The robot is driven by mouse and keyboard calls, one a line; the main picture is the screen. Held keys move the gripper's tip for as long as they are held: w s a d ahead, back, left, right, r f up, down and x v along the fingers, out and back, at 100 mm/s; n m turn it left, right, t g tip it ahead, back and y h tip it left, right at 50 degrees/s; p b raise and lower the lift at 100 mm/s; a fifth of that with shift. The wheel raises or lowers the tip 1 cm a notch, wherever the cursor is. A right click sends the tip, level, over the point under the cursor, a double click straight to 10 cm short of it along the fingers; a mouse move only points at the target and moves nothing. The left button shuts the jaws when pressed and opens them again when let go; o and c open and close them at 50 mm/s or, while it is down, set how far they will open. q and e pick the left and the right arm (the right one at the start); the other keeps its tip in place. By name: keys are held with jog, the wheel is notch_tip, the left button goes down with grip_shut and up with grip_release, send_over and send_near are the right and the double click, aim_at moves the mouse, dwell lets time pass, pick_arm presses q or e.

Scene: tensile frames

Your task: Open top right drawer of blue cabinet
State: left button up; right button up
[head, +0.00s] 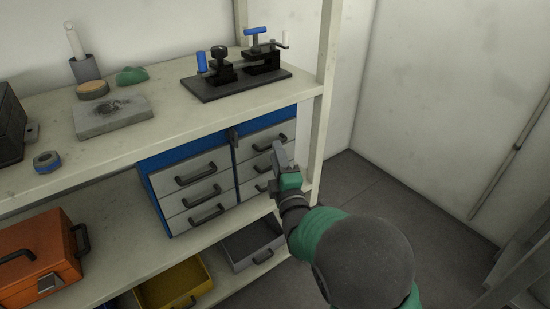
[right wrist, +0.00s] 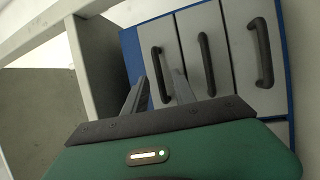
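The blue cabinet (head: 235,147) sits under the shelf top, with two columns of grey drawers. Its top right drawer (head: 249,146) looks closed and has a dark bar handle (head: 268,142). My right gripper (head: 277,149) is in front of the right column, close to that handle, and partly covers the drawers below. In the right wrist view the gripper (right wrist: 158,90) is open, with one finger on each side of the leftmost handle (right wrist: 157,72), which appears to be the top one. Contact with the handle cannot be told. My left gripper is out of view.
A shelf post (head: 320,110) stands just right of the cabinet. A clamp fixture (head: 236,85) stands on the shelf top above.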

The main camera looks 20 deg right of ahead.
jog(key=shift+w+r, duration=0.2)
jog(key=shift+w, duration=1.1)
grip_shut()
jog(key=shift+s+f, duration=0.1)
jog(key=shift+f, duration=0.1)
